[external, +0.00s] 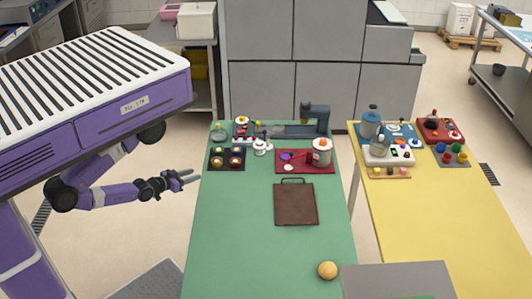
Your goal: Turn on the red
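Several red things show, and I cannot tell which one the task means. A red board (290,168) lies on the green table, carrying a white pot-like container (322,153) and a small purple round piece (286,156). A red unit (451,139) with a dark round top part sits at the back right of the yellow table. Small red and white parts (246,131) stand at the back of the green table. My gripper (192,176) is left of the green table, at its edge in the picture, apart from all these things. Its fingers look spread and empty.
The green table (235,235) also holds a dark board with round cups (227,159), a grey-blue machine (314,118), a brown board (296,205) and a tan ball (327,270). The yellow table (430,210) has a blue-topped jar (370,121) and coloured knobs (451,153).

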